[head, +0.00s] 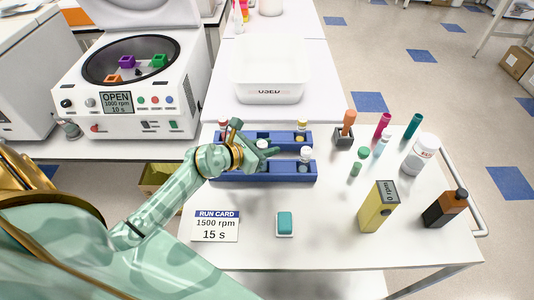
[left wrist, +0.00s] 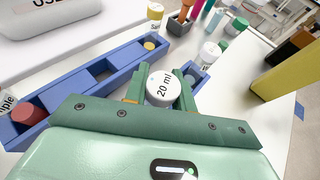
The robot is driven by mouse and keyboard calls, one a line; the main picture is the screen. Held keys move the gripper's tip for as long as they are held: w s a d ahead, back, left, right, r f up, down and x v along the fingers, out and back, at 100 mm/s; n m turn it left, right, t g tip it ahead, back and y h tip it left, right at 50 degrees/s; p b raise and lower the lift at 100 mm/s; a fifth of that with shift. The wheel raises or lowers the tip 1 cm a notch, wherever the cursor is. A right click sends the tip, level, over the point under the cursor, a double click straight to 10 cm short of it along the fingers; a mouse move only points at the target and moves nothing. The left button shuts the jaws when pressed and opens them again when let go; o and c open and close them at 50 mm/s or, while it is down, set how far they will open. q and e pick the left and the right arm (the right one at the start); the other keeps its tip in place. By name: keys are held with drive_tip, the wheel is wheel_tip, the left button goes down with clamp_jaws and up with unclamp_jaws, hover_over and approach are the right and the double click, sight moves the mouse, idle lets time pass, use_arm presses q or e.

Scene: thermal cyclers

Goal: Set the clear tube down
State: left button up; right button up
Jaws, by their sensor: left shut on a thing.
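My left gripper (head: 268,149) is over the two blue racks and shut on the clear tube. The tube's white cap (left wrist: 161,86), marked "20 ml", shows between the fingers in the left wrist view; its body is hidden below. I cannot tell whether its base touches a rack. The back blue rack (head: 290,134) holds a red-capped tube (head: 223,126) at its left and a yellow-capped tube (head: 301,126) at its right. The front blue rack (head: 240,178) holds a white-capped tube (head: 306,154) near its right end. My right gripper is out of view.
A white "USED" bin (head: 269,75) stands behind the racks. A centrifuge (head: 130,80) with an open lid is at left. A run card (head: 215,226) and a teal-topped block (head: 284,223) lie in front. Bottles and a yellow device (head: 378,207) stand at right.

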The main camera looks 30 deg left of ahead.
use_arm(q)
wheel_tip(320, 180, down, 2)
drive_tip(key=shift+s+f+b, duration=0.1)
drive_tip(key=shift+b, duration=0.2)
drive_tip(key=o, duration=1)
drive_tip(key=shift+c, duration=0.2)
drive_tip(key=shift+s+r, duration=0.1)
drive_tip(key=shift+r, duration=0.1)
drive_tip(key=p+v, duration=0.2)
drive_tip(key=v, duration=0.9)
drive_tip(key=shift+s, duration=0.35)
